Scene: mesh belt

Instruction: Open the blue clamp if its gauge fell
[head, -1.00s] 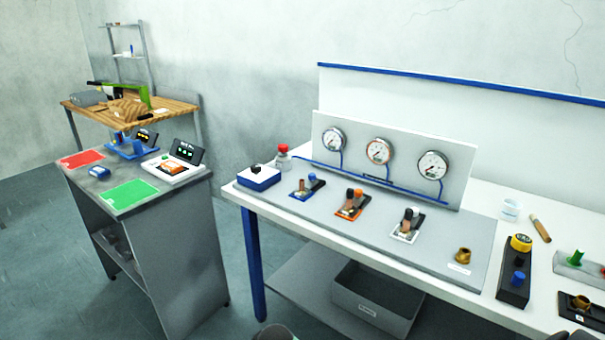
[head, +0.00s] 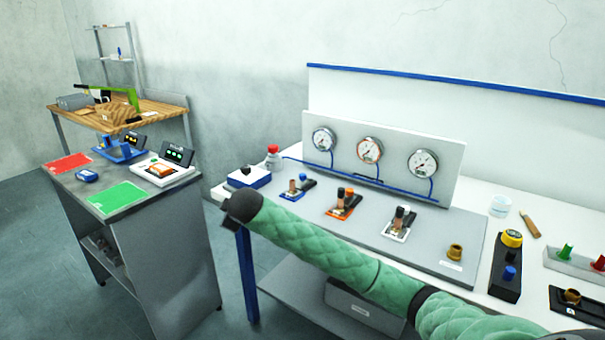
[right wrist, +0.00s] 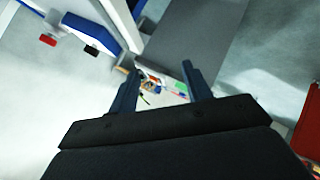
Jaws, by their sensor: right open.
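The blue clamp (head: 292,194) sits at the left of the grey panel, with a copper-coloured piece and a dark, blue-tipped lever. Three round gauges stand on the upright board: left gauge (head: 323,138), middle gauge (head: 369,150) and right gauge (head: 422,163). Their needles are too small to read surely. My green-sleeved right arm crosses the head view in front of the bench, its dark end near the bench's left corner. In the right wrist view my right gripper (right wrist: 160,86) is open and empty, fingers apart. My left gripper is out of view.
An orange clamp (head: 343,212) and a white clamp (head: 397,231) stand right of the blue one. A grey side cart (head: 165,250) stands farther left, across a floor gap.

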